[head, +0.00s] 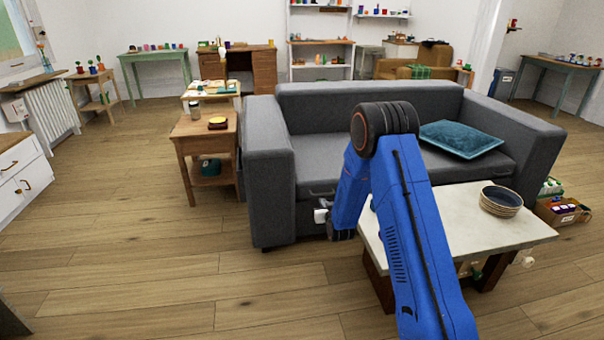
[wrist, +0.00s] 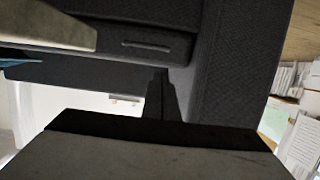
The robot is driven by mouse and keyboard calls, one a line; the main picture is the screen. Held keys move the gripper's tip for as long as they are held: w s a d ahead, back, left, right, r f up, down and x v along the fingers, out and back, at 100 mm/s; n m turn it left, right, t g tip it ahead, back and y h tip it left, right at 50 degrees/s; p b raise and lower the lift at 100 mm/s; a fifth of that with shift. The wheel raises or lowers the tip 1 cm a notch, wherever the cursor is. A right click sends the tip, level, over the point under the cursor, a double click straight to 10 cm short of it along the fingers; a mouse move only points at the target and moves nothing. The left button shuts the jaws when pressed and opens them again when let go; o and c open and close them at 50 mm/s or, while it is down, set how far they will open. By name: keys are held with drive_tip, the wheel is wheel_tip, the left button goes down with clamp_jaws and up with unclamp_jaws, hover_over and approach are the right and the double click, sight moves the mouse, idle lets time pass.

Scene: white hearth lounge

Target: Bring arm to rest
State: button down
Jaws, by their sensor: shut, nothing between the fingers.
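My blue arm (head: 405,230) rises from the bottom of the head view, bends at a dark elbow joint, and folds down in front of the grey sofa. Its lower end hangs beside the left end of the pale-topped table. My gripper (wrist: 162,78) shows in the wrist view as a narrow dark shape above a large grey block. It is shut and holds nothing. The grey sofa (wrist: 235,70) fills much of the wrist view behind it. In the head view the fingers are not clearly visible.
The grey sofa (head: 272,165) with a teal cushion (head: 460,139) stands close ahead. The low table (head: 478,232) at right bears stacked bowls (head: 501,200). A wooden side table (head: 196,127) is left of the sofa. Wooden floor (head: 130,225) is clear at left.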

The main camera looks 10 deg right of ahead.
drive_tip(key=s+d+r+g, duration=0.3)
drive_tip(key=s+r+g, duration=0.2)
drive_tip(key=s+r, duration=1.8)
drive_tip(key=s+d+r+g, duration=0.1)
drive_tip(key=s+r+g, duration=0.1)
drive_tip(key=s, duration=1.8)
drive_tip(key=s+d+r+g, duration=0.1)
drive_tip(key=s+r+g, duration=0.2)
drive_tip(key=s, duration=1.8)
wheel_tip(320, 180, up, 2)
drive_tip(key=shift+s+r+h, duration=0.1)
drive_tip(key=shift+s+h, duration=0.05)
drive_tip(key=shift+h, duration=0.15)
